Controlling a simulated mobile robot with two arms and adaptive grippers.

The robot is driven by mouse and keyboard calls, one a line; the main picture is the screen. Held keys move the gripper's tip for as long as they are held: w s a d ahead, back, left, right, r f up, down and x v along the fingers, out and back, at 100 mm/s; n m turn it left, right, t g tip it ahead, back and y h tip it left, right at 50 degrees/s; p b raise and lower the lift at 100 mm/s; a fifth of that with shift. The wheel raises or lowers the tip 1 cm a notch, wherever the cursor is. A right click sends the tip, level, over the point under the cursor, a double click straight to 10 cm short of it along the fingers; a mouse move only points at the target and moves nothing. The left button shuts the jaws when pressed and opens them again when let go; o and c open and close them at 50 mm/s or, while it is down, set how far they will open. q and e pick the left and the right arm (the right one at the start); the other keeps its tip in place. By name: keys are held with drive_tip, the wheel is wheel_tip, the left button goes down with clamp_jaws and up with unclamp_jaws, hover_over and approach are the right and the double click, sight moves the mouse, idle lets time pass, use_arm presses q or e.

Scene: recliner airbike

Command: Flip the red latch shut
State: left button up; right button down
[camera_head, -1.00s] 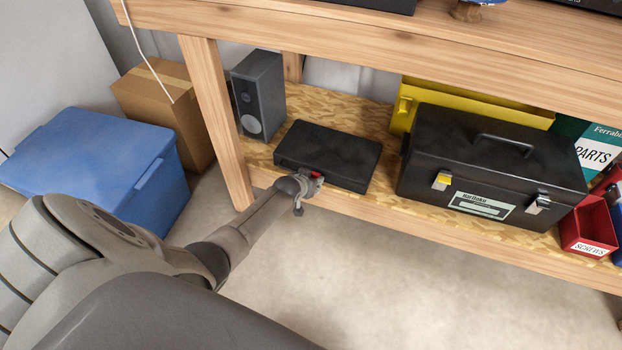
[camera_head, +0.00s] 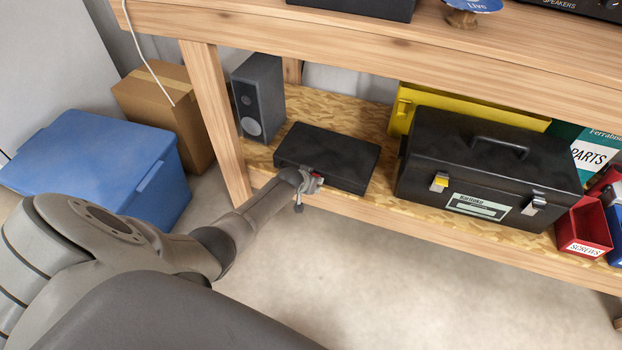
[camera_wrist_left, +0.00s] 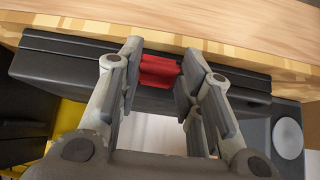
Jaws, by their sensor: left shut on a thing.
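A flat black case (camera_head: 335,153) lies on the lower shelf, its lid looking down flat. A small red latch (camera_head: 317,174) is on its front side. It also shows in the left wrist view (camera_wrist_left: 159,71), on the case's front edge. My left gripper (camera_head: 309,184) is at the case's front, reaching in from the left. In the left wrist view its two fingers stand on either side of the red latch, shut on it. The fingers and wrist partly hide the latch in the head view. My right gripper is not in view.
A wooden post (camera_head: 217,125) stands left of the case, and the bench top is above. A grey speaker (camera_head: 258,98) is behind left, a black toolbox (camera_head: 485,170) to the right. A blue bin (camera_head: 90,165) stands on the floor. The floor in front is clear.

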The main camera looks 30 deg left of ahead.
use_arm(q)
drive_tip(key=o, duration=1)
drive_tip(key=shift+v, duration=6)
